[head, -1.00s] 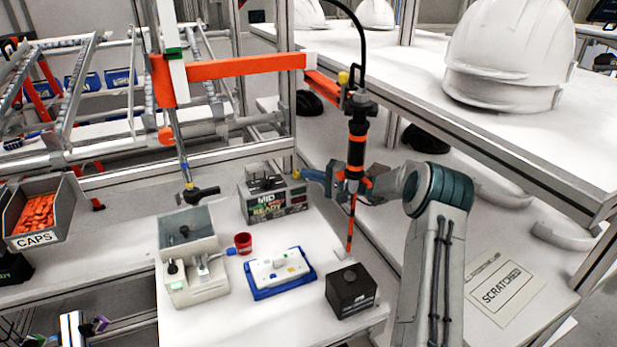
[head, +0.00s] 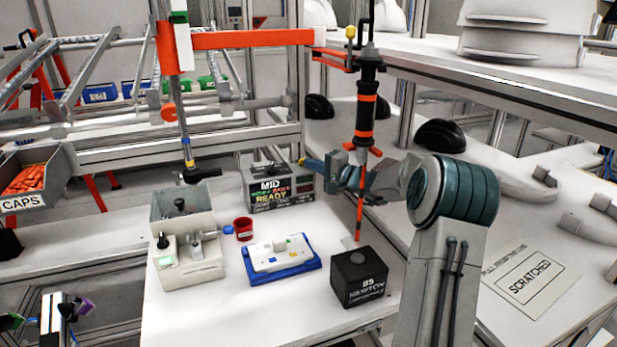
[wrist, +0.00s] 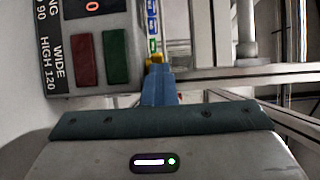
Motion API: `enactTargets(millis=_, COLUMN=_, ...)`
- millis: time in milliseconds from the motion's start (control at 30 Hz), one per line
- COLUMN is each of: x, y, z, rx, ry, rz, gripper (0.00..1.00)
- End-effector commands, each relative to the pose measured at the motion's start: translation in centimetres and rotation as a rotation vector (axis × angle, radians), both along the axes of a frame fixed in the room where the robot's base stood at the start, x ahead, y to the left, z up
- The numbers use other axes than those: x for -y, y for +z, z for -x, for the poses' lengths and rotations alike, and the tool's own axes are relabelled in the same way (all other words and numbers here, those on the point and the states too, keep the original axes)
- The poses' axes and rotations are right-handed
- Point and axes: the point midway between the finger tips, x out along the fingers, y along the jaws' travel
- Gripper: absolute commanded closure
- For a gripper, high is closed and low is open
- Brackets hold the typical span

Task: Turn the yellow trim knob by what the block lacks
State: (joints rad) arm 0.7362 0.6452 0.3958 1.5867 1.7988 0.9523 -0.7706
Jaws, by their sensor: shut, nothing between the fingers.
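A yellow knob (head: 350,31) sits at the top of the hanging black and orange tool (head: 366,115); I cannot tell whether it is the trim knob. A black block (head: 360,285) marked "85 NEWTON" stands at the table's front right. My gripper (head: 302,162) is beside the upper right of the grey display box (head: 282,202), which reads "MID" and "READY". Its blue fingers with yellow tips are shut and empty. In the wrist view, my gripper (wrist: 155,60) points past the box's panel (wrist: 97,88), which shows a red "0", "WIDE" and "HIGH 120".
A blue tray (head: 284,275) with a white part, a red cup (head: 243,229) and a grey press-like fixture (head: 186,245) stand on the white table (head: 215,315). A caps bin (head: 38,185) is at the left. The hanging tool is close to my arm.

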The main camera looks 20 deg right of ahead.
Motion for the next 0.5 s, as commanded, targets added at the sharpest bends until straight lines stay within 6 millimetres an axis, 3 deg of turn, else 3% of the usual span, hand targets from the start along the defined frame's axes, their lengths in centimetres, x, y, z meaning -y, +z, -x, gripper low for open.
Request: enactTargets(millis=500, x=-1.8, y=-0.4, z=0.2, rx=0.001, ry=0.015, rz=0.000, gripper=1.00)
